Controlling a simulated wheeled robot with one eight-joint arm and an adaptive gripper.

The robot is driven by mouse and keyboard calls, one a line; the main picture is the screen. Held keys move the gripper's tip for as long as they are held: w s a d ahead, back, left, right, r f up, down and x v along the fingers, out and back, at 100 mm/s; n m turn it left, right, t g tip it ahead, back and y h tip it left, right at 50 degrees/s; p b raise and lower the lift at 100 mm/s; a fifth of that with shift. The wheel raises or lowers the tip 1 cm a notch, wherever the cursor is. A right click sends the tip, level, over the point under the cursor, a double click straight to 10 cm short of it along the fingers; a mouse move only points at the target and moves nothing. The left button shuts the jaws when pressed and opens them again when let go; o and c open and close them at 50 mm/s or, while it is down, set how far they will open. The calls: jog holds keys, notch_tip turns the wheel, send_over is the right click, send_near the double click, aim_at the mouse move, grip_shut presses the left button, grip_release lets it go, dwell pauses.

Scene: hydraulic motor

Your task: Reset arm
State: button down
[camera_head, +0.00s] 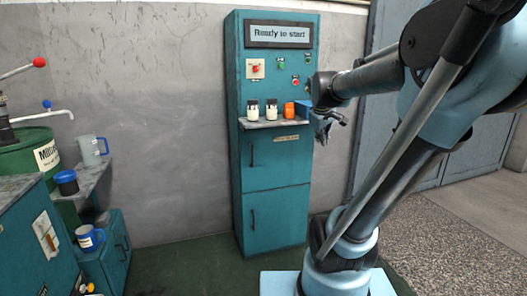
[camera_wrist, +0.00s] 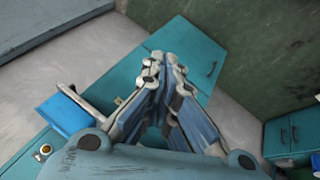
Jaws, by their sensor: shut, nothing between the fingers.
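My arm reaches from the lower right of the head view up and over toward the teal control cabinet (camera_head: 259,190). My gripper (camera_head: 326,132) hangs at the right edge of the cabinet, by its small shelf (camera_head: 262,124), pointing down. In the wrist view my gripper (camera_wrist: 168,62) shows its fingertips together with nothing between them. Below it in that view lies the teal cabinet front (camera_wrist: 188,42) with a dark handle.
On the shelf stand two white containers (camera_head: 253,112) and an orange one (camera_head: 289,110). The cabinet's sign reads "Ready to start" (camera_head: 280,34). Floor between is clear.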

jog(key=s+a+f+m+g+y, duration=0.1)
jog(key=s+f+m+g, duration=0.1)
jog(key=s+f, duration=0.7)
jog(key=s+a+f+m+g+y, duration=0.1)
jog(key=s+f+m, duration=0.3)
jog(key=s+f, duration=0.5)
jog(key=s+a, duration=0.1)
jog(key=s, duration=0.4)
jog(key=shift+f+g, duration=0.3)
jog(key=shift+g, duration=0.1)
jog(key=shift+a, duration=0.1)
